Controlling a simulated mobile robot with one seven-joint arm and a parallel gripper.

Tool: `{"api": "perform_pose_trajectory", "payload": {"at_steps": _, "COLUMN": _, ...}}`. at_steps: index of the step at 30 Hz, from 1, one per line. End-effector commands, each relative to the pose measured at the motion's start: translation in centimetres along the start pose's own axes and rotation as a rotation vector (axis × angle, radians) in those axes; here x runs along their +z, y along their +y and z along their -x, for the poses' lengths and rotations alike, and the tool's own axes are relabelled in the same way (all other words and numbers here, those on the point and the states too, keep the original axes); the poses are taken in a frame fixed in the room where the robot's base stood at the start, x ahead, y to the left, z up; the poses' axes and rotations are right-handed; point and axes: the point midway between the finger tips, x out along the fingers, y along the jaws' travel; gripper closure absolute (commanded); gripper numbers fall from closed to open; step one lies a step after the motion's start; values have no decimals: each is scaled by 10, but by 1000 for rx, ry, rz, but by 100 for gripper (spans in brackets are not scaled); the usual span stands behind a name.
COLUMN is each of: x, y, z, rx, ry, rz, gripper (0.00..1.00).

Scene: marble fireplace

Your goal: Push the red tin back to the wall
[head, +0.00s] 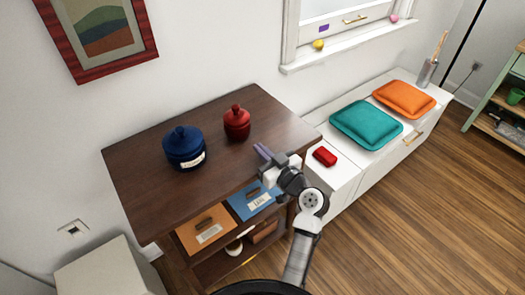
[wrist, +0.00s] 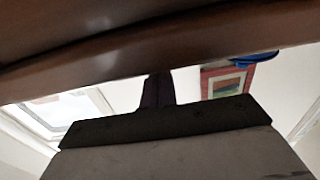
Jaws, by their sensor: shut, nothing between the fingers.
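The red tin (head: 237,125), round with a knobbed lid, stands upright on the dark wooden cabinet top (head: 190,200). A strip of bare top lies between it and the white wall (head: 195,60) behind. My gripper (head: 262,152) is at the cabinet's front right edge, shut and empty, apart from the tin and on its front right side. Its purple fingers point toward the back left. In the wrist view the fingers (wrist: 158,88) show below the brown wood; the red tin is not visible there.
A blue lidded tin (head: 184,148) stands left of the red one. Right of the cabinet, a low white bench (head: 345,190) holds a small red item (head: 325,156), a teal cushion (head: 366,124) and an orange cushion (head: 404,99). A window sill (head: 350,47) is above.

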Motion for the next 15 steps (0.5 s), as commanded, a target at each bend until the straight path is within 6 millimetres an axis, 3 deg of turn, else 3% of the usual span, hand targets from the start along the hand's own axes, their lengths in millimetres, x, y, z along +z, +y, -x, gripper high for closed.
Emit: {"api": "perform_pose_trajectory", "payload": {"at_steps": 15, "x": 0, "y": 1, "z": -29, "rx": -1, "ry": 1, "rz": 1, "gripper": 100}}
